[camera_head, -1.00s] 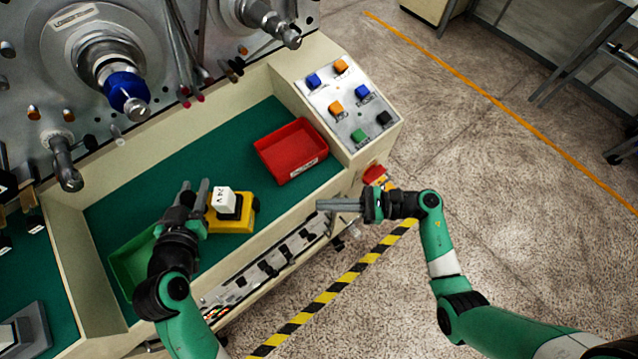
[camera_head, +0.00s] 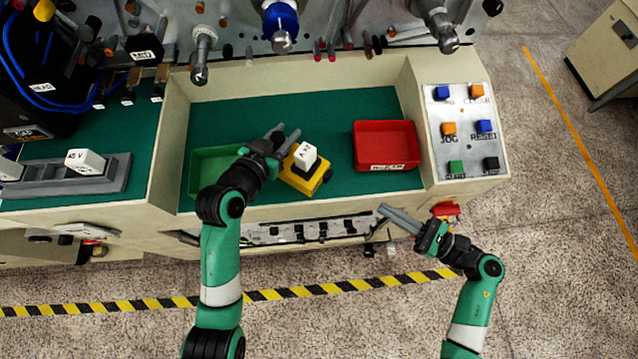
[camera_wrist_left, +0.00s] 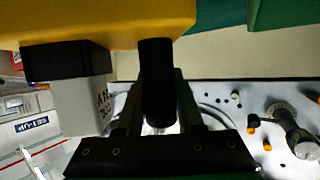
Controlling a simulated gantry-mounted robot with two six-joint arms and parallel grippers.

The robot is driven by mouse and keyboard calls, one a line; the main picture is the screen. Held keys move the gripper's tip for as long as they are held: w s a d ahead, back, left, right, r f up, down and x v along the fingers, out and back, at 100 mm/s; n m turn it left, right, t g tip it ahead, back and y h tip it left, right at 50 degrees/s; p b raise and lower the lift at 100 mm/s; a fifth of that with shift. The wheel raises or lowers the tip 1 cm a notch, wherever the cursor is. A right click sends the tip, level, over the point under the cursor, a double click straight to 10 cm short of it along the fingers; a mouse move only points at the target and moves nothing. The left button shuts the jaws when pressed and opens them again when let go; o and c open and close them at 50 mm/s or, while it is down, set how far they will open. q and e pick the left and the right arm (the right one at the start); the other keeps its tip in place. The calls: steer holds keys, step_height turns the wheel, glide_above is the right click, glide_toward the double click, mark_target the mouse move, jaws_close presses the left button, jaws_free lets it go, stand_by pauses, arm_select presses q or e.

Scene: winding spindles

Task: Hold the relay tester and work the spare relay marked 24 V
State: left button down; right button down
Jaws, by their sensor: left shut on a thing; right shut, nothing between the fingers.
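The relay tester (camera_head: 308,181) is a yellow block at the middle of the green bench top. A white relay (camera_head: 305,154) sits on its black socket; it also shows in the left wrist view (camera_wrist_left: 80,103). The relay's marking is only partly legible now. My left gripper (camera_head: 283,137) is shut on the tester's black post (camera_wrist_left: 158,85), with a finger on either side in the left wrist view. I cannot tell whether the tester touches the bench. My right gripper (camera_head: 386,213) is shut and empty, in front of the bench's front edge, apart from the tester.
A red tray (camera_head: 388,167) stands right of the tester, and a green tray (camera_head: 202,163) is partly behind my left arm. A button panel (camera_head: 467,98) is at the right. Another white relay (camera_head: 84,161) sits on a grey rack (camera_head: 40,189) at the left. Spindles overhang the back.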

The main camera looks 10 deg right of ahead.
arm_select(q)
steer(key=shift+c, duration=2.3)
jaws_free()
steer(key=shift+r, duration=0.1)
